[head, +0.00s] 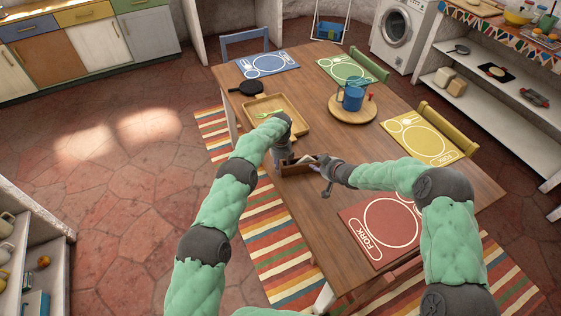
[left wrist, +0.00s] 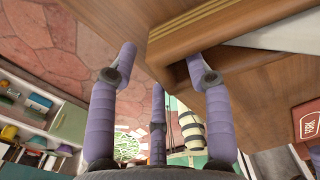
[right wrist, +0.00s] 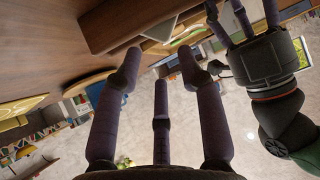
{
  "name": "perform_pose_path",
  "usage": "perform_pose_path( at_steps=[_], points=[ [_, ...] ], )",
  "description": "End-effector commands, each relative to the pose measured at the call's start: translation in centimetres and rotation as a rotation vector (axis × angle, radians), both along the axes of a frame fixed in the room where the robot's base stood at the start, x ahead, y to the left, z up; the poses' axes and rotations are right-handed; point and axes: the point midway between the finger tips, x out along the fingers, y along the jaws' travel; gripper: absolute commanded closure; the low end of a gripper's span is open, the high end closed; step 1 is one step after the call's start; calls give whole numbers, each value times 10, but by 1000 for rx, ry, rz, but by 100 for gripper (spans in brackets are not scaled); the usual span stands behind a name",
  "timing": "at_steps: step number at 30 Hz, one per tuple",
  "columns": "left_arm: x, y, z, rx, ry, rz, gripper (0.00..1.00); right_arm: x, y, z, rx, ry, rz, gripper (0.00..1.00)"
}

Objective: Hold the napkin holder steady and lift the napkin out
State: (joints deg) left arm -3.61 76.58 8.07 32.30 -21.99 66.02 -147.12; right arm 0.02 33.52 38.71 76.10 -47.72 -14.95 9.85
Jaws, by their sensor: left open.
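The napkin holder (head: 298,170) is a brown wooden box on the dining table, with a pale napkin (head: 305,160) standing in it. In the left wrist view the holder (left wrist: 185,38) is close up, and the napkin (left wrist: 282,32) is a white sheet within it. My left gripper (head: 286,155) is open at the holder's left end, its fingers on either side of a wooden end wall; contact is unclear. My right gripper (head: 325,176) is open and empty beside the holder's right end. In the right wrist view the holder (right wrist: 112,22) and napkin (right wrist: 162,28) lie just beyond its fingertips.
A wooden tray (head: 262,106) with a green utensil lies behind my left gripper. The red placemat (head: 385,228) lies near my right forearm.

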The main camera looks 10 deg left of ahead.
Motion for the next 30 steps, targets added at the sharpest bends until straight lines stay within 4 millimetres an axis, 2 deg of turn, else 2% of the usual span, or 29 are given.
perform_pose_path(
  at_steps=[6, 7, 12, 19, 21, 23, 26, 30],
  points=[
    [0, 0, 0, 0, 0, 0, 50, 0, 0, 0, 0, 0, 0, 61],
    [0, 0, 0, 0, 0, 0, 52, 0, 0, 0, 0, 0, 0, 61],
    [0, 0, 0, 0, 0, 0, 100, 0, 0, 0, 0, 0, 0, 61],
    [0, 0, 0, 0, 0, 0, 100, 0, 0, 0, 0, 0, 0, 61],
    [0, 0, 0, 0, 0, 0, 100, 0, 0, 0, -1, 0, 1, 54],
    [0, 0, 0, 0, 0, 0, 100, 2, 0, 0, -9, -1, 1, 54],
    [0, 0, 0, 0, 0, 0, 100, 10, -3, 0, -56, -4, 12, 54],
    [0, 0, 0, 0, 0, 0, 100, 35, -11, 2, -202, -6, 49, 54]
  ],
)
